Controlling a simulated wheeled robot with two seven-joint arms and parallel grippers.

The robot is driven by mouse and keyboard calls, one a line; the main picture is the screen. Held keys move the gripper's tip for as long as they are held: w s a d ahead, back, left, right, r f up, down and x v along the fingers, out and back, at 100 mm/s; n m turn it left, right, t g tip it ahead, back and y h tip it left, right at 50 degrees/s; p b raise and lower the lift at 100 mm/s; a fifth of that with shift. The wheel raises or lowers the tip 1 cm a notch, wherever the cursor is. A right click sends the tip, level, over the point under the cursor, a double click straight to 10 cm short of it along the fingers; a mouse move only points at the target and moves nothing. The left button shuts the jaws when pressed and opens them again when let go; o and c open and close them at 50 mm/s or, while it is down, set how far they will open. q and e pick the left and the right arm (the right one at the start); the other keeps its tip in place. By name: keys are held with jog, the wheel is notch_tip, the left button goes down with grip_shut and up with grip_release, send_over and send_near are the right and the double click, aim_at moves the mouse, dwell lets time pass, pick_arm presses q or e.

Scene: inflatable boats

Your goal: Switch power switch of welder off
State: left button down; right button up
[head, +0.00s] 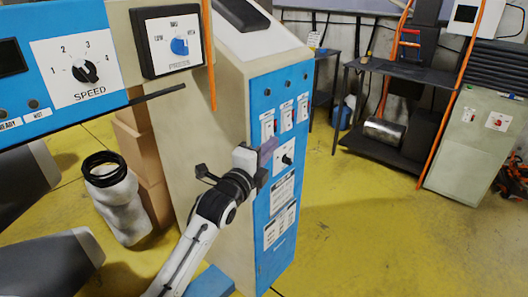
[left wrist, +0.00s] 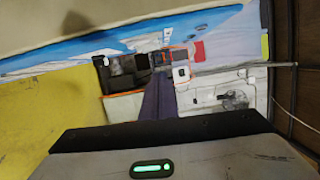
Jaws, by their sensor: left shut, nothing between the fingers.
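The welder is a tall beige machine (head: 225,90) with a blue front panel (head: 262,235). On its upper panel are white-plated switches with red parts (head: 268,126) and, below them, a white plate with a black knob (head: 288,160). I cannot read which one is the power switch. My left gripper (head: 260,154) is shut and empty, close to the panel's left edge, just below the leftmost red switch. I cannot tell whether it touches. My right gripper is not in view.
A blue control box with a speed knob (head: 85,71) and a press panel fills the upper left, near the arm. Yellow floor to the right is clear, before a dark shelf (head: 385,67).

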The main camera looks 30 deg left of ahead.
pick_arm(q)
jog(key=shift+s+d, duration=0.2)
jog(key=shift+s, duration=1.5)
jog(key=s+d+f+n+g+h, duration=0.1)
jog(key=s+d+f+n+g, duration=0.4)
jog(key=f, duration=0.6)
jog(key=s+d+f+n+h, duration=0.1)
jog(key=s+d+f+n, duration=0.15)
jog(key=s+f, duration=0.6)
jog(key=s+d+f+n+g+h, duration=0.1)
jog(key=s+d+f+n, duration=0.3)
jog(key=s+f, duration=0.4)
jog(key=s+d+f+n+g+h, duration=0.1)
jog(key=s+d+f+n+g, duration=0.2)
jog(key=s+f, duration=0.5)
jog(key=shift+s+d+f+n+g, duration=0.3)
jog(key=shift+s+d+n+g, duration=0.05)
jog(key=shift+d+n+g, duration=0.1)
jog(key=shift+a, duration=0.1)
